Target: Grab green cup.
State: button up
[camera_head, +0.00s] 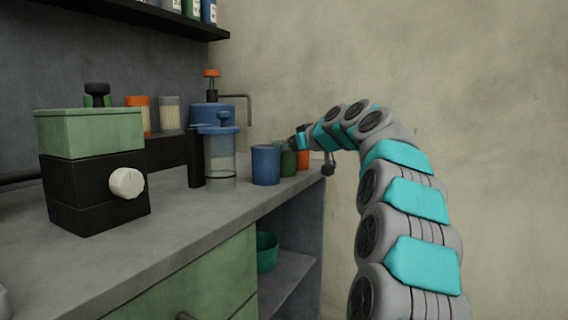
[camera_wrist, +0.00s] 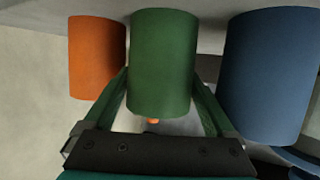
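The green cup (camera_wrist: 162,65) is in the middle of the wrist view, which looks upside down. The cup's base is against the grey counter (camera_wrist: 203,42). The two fingers of my gripper (camera_wrist: 162,90) flank the green cup, their tips at its left and right edges. No clear gap shows, but I cannot tell whether they touch or press on it. In the head view the green cup (camera_head: 288,163) stands near the counter's right end, partly hidden by my gripper (camera_head: 297,145), which is small there.
Close beside the green cup stand an orange cup (camera_wrist: 96,58) and a blue cup (camera_wrist: 270,75). In the head view a clear container with a blue lid (camera_head: 219,158) stands left of the blue cup. A green and black machine (camera_head: 93,165) is farther left. A green bowl (camera_head: 267,252) is on the shelf below.

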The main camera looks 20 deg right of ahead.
jog(key=c, duration=1.1)
jog(key=shift+r, duration=0.1)
notch_tip(320, 180, up, 10)
jog(key=p, duration=0.4)
